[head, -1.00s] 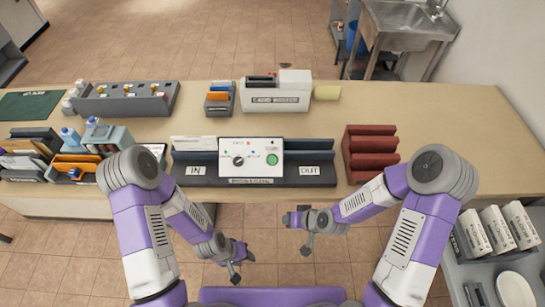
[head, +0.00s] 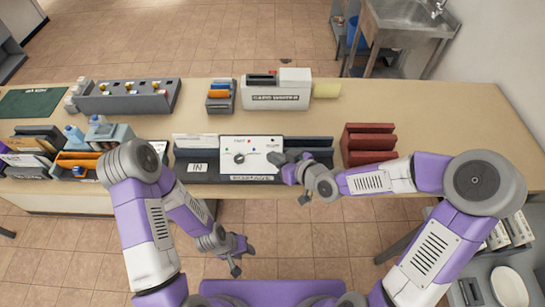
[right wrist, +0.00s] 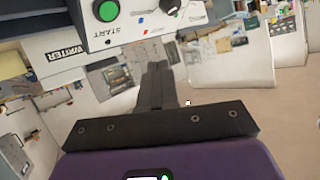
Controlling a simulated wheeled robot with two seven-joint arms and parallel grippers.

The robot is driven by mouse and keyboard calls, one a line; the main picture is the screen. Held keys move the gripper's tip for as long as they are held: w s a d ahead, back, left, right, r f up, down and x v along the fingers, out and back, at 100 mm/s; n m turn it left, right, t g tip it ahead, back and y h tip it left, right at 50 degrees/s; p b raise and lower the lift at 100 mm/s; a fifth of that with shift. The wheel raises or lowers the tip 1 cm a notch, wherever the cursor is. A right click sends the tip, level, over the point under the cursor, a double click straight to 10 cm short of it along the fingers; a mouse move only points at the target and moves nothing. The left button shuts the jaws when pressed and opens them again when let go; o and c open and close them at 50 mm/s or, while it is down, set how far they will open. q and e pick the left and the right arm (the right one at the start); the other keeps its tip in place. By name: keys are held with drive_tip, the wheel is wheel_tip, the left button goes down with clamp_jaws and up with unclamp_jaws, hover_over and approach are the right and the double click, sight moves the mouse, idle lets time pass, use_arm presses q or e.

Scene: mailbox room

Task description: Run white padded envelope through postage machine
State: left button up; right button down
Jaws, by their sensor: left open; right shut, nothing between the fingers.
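The postage machine (head: 240,153) stands at the table's front edge, with a white panel, a dial and a slot section marked IN on its left. A flat white piece (head: 194,139), which looks like the padded envelope, stands in the IN side. My right gripper (head: 281,158) is shut and empty in front of the machine's right part, hiding the OUT label and green button in the head view. The right wrist view shows the green START button (right wrist: 107,10) above my shut fingers (right wrist: 156,85), apart from them. My left gripper (head: 238,263) is open and empty, low in front of the table.
A red rack (head: 368,142) stands right of the machine. A white boxy device (head: 276,92) and a small grey organizer (head: 220,97) stand behind it. Left are a grey tray (head: 125,97) and sorters with mail (head: 28,150). The table's right part (head: 450,130) is bare.

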drive_tip(key=w+f+b, duration=0.1)
drive_tip(key=f, duration=0.1)
drive_tip(key=w+f+b, duration=0.1)
drive_tip(key=f, duration=0.1)
drive_tip(key=w+f+b, duration=0.1)
drive_tip(key=f+b, duration=0.1)
drive_tip(key=shift+w, duration=0.35)
drive_tip(key=shift+w+f+b, duration=0.45)
drive_tip(key=shift+w+f, duration=0.1)
idle(1.3)
drive_tip(key=shift+w+f+b, duration=0.25)
drive_tip(key=shift+f+b, duration=0.1)
drive_tip(key=shift+b, duration=0.1)
